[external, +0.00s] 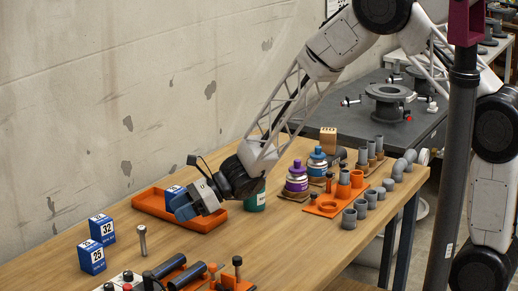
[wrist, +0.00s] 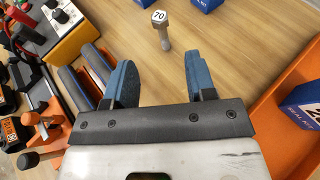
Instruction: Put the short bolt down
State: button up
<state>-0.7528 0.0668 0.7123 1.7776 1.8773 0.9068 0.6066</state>
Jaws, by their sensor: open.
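A grey metal bolt (external: 142,242) stands upright on the bare wooden table, left of the orange tray. In the wrist view the bolt (wrist: 164,35) shows a white label reading 70 on its head. It is the only loose bolt of this kind I can make out, so I take it as the short bolt. My gripper (external: 178,206) is over the left part of the orange tray in the external view. In the wrist view my gripper (wrist: 157,72) has its blue fingers wide apart with nothing between them. The bolt is beyond the fingertips, apart from them.
The orange tray (external: 150,205) holds a blue seal kit box (external: 172,192). Blue boxes marked 32 (external: 102,229) and 25 (external: 91,261) stand left of the bolt. Dark-handled tools (external: 188,276) lie at the front edge. Purple and blue cans (external: 297,179) and pipe fittings stand to the right.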

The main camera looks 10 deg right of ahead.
dwell(0.6)
jog(key=d+r+n+h, duration=0.1)
jog(key=d+r+n, duration=0.2)
jog(key=d+r, duration=0.5)
jog(key=s+d+r+n+h, duration=0.1)
jog(key=d+r+n+h, duration=0.15)
jog(key=d, duration=0.85)
jog(key=d+r+n+h, duration=0.1)
jog(key=d+r+n, duration=0.4)
jog(key=d, duration=0.5)
jog(key=s+d+r+n+t+h, duration=0.1)
jog(key=s+d, duration=0.4)
jog(key=d, duration=0.6)
jog(key=s+d+r+n+t+h, duration=0.1)
jog(key=s+d+r+n+h, duration=0.2)
jog(key=d, duration=0.8)
jog(key=s+d+r+n+t+h, duration=0.2)
jog(key=s+d+h, duration=0.3)
jog(key=s+d, duration=0.4)
jog(key=d+r, duration=0.1)
jog(key=d, duration=0.2)
jog(key=shift+r, duration=0.4)
